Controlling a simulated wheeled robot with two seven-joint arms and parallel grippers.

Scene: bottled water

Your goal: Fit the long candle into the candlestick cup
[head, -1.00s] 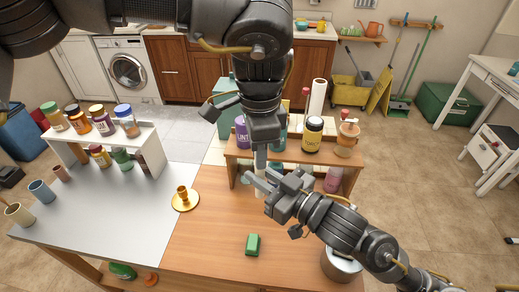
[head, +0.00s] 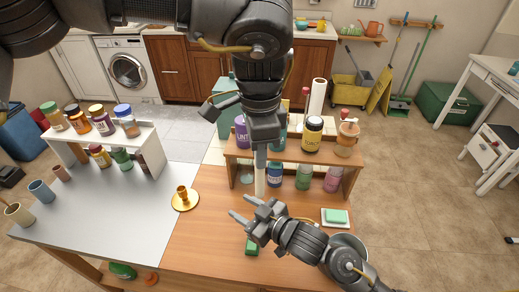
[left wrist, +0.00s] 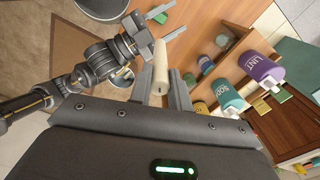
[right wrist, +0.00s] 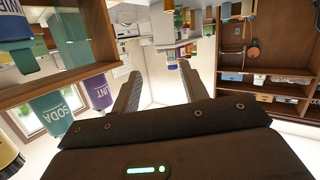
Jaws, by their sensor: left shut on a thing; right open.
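The long cream candle (head: 260,181) hangs upright below my left gripper (head: 260,152), which is shut on its upper end. In the left wrist view the candle (left wrist: 160,66) sticks out from between the fingers. The brass candlestick (head: 184,199), with a small cup on a round saucer base, stands to the left of the candle, apart from it, by the seam between grey and wood tabletop. My right gripper (head: 239,206) is open and empty, below and left of the candle in the head view. Its fingers (right wrist: 160,80) show nothing between them in the right wrist view.
A wooden shelf (head: 290,160) with several bottles stands behind the candle. A green block (head: 251,248) lies near the right gripper. A green sponge on a dish (head: 335,217) and a metal pot are at right. The grey surface (head: 110,215) left of the candlestick is mostly clear.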

